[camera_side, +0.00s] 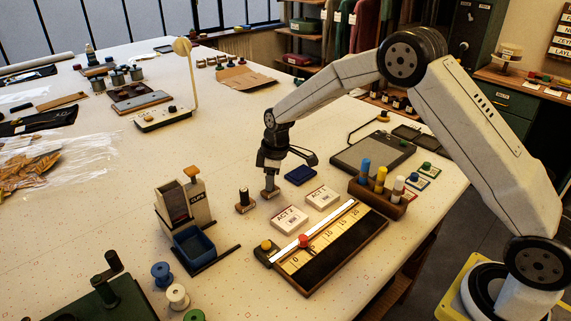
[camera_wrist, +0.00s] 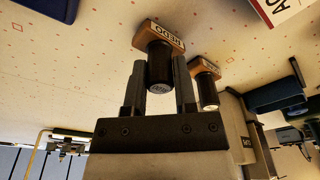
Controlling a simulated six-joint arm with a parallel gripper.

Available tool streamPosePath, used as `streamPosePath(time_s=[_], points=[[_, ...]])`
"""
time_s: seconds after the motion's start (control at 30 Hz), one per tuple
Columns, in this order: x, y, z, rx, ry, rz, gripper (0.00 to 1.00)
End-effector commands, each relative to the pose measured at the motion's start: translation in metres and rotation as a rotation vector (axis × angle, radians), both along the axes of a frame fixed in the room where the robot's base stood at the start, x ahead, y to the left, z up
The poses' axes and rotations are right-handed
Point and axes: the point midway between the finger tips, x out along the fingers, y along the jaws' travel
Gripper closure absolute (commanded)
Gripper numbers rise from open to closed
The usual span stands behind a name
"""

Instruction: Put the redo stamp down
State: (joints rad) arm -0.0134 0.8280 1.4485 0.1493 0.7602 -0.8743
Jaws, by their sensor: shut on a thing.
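The redo stamp (camera_wrist: 158,36) has a wooden base with a REDO label and a black handle. In the wrist view my gripper (camera_wrist: 159,66) is shut on the handle, one finger on each side. In the side view my gripper (camera_side: 270,174) points down with the stamp (camera_side: 270,191) low at the table top; I cannot tell whether its base touches. A second stamp (camera_side: 245,201) with a dark handle stands upright to the left of it, and also shows beside it in the wrist view (camera_wrist: 206,84). A blue ink pad (camera_side: 300,175) lies to the right.
Two ACT cards (camera_side: 290,219) lie in front of the stamps. A ruler board (camera_side: 330,252) and a wooden rack of coloured pegs (camera_side: 378,198) are at right. A dispenser (camera_side: 199,200) with a blue tray (camera_side: 193,243) stands at left.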

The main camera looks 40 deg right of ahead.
Motion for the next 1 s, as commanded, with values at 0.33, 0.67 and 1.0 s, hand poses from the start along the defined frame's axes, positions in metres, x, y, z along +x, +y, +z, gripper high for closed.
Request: streamPosePath(time_s=[0.33,0.67,1.0], points=[[0.0,0.0,-0.003,0.0,0.0,0.0,0.49],[0.0,0.0,-0.003,0.0,0.0,0.0,0.3],[-0.001,-0.001,0.011,0.0,-0.001,0.0,0.3]])
